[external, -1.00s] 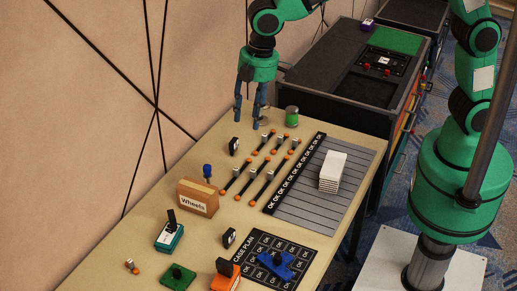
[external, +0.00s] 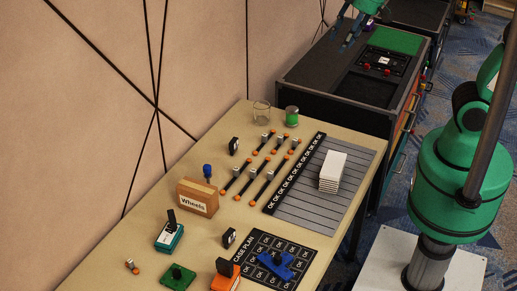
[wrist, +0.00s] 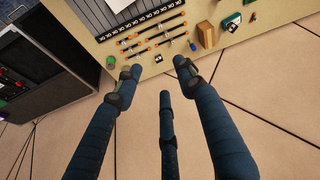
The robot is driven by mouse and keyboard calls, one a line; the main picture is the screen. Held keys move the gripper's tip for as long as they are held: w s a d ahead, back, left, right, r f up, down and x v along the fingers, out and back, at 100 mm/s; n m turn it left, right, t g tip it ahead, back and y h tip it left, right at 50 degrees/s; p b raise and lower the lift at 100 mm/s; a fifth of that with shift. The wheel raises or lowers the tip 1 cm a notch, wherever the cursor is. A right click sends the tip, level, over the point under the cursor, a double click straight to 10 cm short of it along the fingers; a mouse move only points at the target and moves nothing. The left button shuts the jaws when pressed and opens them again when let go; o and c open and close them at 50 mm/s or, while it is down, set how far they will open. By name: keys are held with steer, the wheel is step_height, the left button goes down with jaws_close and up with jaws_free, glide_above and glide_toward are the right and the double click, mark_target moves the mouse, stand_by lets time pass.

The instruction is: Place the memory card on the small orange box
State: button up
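An orange box (external: 224,278) stands at the front edge of the table in the external view, with an upright black piece at its back. I cannot single out the memory card for sure. Two small black pieces with white faces lie on the table, one near the back (external: 234,145) and one near the case plan (external: 229,238). The back one also shows in the wrist view (wrist: 158,58). My gripper (external: 345,38) is high at the top of the external view, by the dark cabinet. In the wrist view its fingers (wrist: 155,80) are spread, with nothing between them.
A clear glass (external: 261,110) and a green jar (external: 292,115) stand at the table's far end. A "Wheels" box (external: 197,197), a teal box (external: 169,237), orange-tipped rods and a white stack (external: 332,171) occupy the table. The dark cabinet (external: 330,70) stands beyond.

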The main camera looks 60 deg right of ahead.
steer(key=s+d+f+m+t+h, duration=0.1)
steer(key=s+d+m, duration=0.3)
steer(key=s+d, duration=0.5)
steer(key=s+f, duration=0.1)
steer(key=s, duration=0.2)
steer(key=shift+s+d+t, duration=0.2)
steer(key=shift+s+t, duration=0.1)
steer(key=shift+s, duration=0.05)
steer(key=shift+f, duration=0.1)
steer(key=shift+f+b, duration=0.5)
steer(key=shift+b, duration=0.05)
